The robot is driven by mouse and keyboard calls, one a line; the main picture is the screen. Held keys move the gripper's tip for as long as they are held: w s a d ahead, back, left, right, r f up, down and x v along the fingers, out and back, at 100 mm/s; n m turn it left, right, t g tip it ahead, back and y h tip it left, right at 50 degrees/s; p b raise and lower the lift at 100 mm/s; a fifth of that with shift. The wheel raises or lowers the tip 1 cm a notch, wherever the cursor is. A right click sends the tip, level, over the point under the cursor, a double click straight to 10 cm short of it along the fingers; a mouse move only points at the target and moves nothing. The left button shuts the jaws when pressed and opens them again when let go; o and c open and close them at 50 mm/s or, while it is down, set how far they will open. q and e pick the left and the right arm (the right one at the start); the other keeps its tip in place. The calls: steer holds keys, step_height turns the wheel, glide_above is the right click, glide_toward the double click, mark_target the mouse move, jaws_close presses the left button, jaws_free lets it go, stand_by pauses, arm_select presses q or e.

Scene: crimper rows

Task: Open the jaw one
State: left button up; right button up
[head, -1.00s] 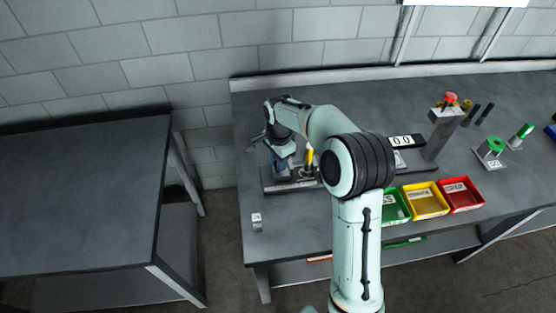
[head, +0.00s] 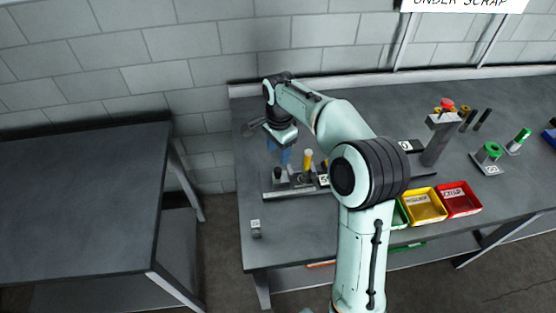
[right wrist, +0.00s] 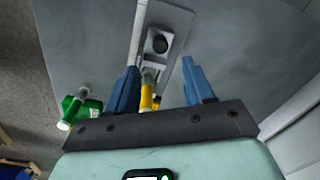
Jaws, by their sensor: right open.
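A crimper fixture on a dark base rail (head: 290,192) stands at the left part of the bench. It carries a black knob (head: 277,174) and an upright yellow post (head: 308,159). My right gripper (head: 279,152), with blue fingers, hangs above its left end, apart from the knob. In the right wrist view the right gripper (right wrist: 160,85) is open and empty. I cannot tell whether the crimper's jaw is open or shut. My left gripper is out of view.
Yellow (head: 424,206) and red (head: 460,200) bins stand at the bench front; my arm partly hides a green one. A grey post with a red button (head: 447,104) stands behind. A small labelled block (head: 256,229) sits front left. The left table (head: 80,200) is bare.

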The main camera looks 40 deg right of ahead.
step_height(320, 180, up, 5)
steer(key=shift+r, duration=0.1)
steer(key=shift+s, duration=0.1)
stand_by(0.6)
